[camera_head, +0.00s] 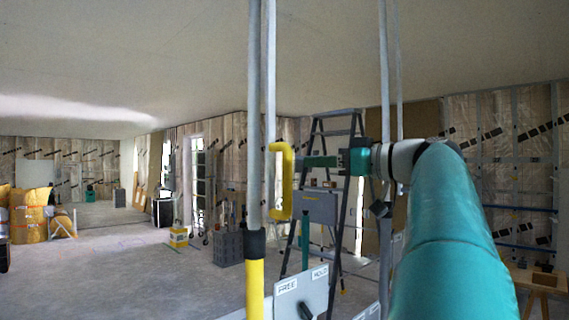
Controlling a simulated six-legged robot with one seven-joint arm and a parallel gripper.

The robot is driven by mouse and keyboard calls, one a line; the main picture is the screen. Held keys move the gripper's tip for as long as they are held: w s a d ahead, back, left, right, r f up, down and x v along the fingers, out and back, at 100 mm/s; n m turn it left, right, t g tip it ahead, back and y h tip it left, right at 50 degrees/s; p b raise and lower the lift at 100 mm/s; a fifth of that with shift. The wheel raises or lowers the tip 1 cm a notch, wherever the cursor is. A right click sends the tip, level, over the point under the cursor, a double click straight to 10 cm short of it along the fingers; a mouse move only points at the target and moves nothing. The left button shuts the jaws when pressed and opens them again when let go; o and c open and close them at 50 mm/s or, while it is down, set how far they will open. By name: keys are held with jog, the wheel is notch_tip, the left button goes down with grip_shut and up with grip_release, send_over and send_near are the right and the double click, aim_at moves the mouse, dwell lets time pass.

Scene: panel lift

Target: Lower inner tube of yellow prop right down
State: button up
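The yellow prop (255,285) stands upright left of centre, with its yellow outer tube at the bottom. A black collar (256,243) tops the outer tube, and the grey inner tube (254,120) rises from it to the ceiling. A yellow C-shaped handle (288,180) shows just right of the inner tube, beside a second thin grey pole (270,70). My gripper (305,161) points left at the handle's upper part, with its teal finger at or very near it. Whether it grips the handle is unclear.
A plate marked FREE and HOLD (318,290) with a dark lever (305,311) is low, right of the prop. A stepladder (321,200) and more grey poles (384,75) stand behind my gripper. Yellow sacks (28,215) lie far left. The left floor is mostly clear.

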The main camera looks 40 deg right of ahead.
aim_at(291, 163)
jog(key=x, duration=0.9)
jog(key=shift+d+f, duration=0.1)
jog(key=shift+d, duration=0.05)
jog(key=shift+c, duration=0.2)
grip_shut()
